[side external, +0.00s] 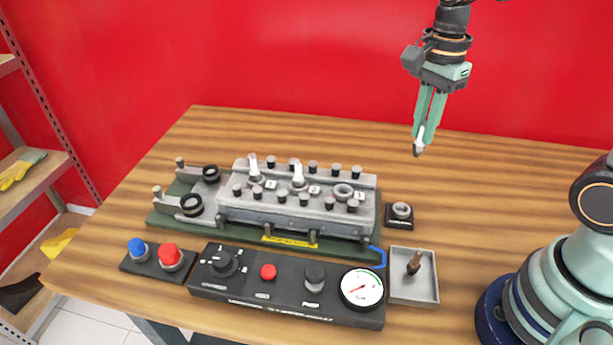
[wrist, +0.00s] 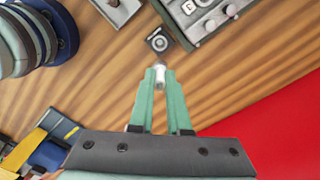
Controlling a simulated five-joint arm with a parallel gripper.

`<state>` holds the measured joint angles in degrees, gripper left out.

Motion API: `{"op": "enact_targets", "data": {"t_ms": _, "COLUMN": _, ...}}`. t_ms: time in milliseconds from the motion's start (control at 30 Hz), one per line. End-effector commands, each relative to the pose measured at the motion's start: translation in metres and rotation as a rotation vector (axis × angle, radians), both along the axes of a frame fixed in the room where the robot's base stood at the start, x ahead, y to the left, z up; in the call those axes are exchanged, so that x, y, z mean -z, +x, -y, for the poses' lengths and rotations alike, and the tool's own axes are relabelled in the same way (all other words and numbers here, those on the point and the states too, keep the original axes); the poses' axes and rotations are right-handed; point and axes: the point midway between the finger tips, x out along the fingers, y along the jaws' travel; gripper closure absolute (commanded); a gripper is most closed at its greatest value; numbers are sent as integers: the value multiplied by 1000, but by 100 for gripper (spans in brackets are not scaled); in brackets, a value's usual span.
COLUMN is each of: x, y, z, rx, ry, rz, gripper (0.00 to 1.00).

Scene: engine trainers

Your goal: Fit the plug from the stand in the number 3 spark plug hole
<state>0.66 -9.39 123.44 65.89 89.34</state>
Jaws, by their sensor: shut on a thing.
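My gripper (side external: 420,137) is shut on a small white plug with a dark tip (side external: 419,147), held pointing down in the air behind and right of the engine head (side external: 280,213). In the wrist view the plug's pale end (wrist: 160,76) shows between the fingertips. The small black stand (side external: 400,217) right of the engine has an empty-looking ring; it also shows in the wrist view (wrist: 158,41). The open round hole at the head's right end (side external: 343,190) appears to be number 3; its label is hard to read. White plugs stand in the two holes to its left (side external: 254,169) (side external: 298,174).
A grey tray (side external: 430,297) holds a brown plug (side external: 414,262). A black control panel (side external: 285,285) with a gauge lies in front of the engine, with a blue and red button box (side external: 158,259) at left. Dark knobs line the head. The table's back right is clear.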

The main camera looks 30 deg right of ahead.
Motion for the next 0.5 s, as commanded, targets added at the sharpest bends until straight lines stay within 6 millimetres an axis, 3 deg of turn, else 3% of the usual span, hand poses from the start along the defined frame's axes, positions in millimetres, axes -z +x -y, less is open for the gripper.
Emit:
{"op": "enact_targets", "data": {"t_ms": 100, "x": -24, "y": 1, "z": 0, "rx": 0, "ry": 0, "rz": 5, "gripper": 100}}
{"op": "enact_targets", "data": {"t_ms": 267, "x": -42, "y": 1, "z": 0, "rx": 0, "ry": 0, "rz": 2, "gripper": 100}}
{"op": "enact_targets", "data": {"t_ms": 500, "x": -33, "y": 23, "z": -25, "rx": -7, "ry": 0, "rz": -7, "gripper": 100}}
